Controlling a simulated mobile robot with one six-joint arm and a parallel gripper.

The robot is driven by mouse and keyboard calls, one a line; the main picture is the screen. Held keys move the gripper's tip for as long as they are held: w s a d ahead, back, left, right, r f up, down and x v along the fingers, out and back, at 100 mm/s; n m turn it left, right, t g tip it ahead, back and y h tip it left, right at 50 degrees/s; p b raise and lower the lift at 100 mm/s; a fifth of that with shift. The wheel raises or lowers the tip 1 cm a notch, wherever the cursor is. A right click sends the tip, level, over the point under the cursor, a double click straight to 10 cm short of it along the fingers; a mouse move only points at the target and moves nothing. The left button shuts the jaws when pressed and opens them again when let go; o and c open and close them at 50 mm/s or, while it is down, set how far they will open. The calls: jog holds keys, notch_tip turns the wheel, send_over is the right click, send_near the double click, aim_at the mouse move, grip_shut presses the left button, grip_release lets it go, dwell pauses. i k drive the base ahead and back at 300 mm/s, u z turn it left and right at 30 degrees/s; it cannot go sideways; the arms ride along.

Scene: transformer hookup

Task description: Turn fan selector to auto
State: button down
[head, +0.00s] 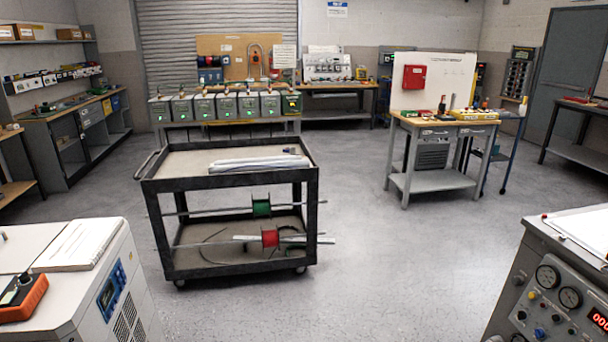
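I cannot make out a fan selector or an auto mark in the head view. A grey control panel (556,306) at the lower right carries gauges, small coloured knobs and a red digital display (598,319). Its labels are too small to read. A row of several grey-green boxes (227,107) with green lights stands on a bench at the back. I cannot tell whether any of them has a selector. My gripper is not in view.
A black cart (240,180) with cable spools stands mid-floor. A white cabinet (90,265) is at the lower left, a small workbench (436,182) at the right, and a shelved counter (70,150) along the left wall. Floor (370,270) right of the cart is clear.

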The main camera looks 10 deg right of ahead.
aim_at(522, 314)
jog(key=u, duration=1.3)
jog(key=k, duration=0.1)
jog(key=z, duration=3)
jog(key=k, duration=0.7)
jog(key=z, duration=0.3)
jog(key=i, duration=0.45)
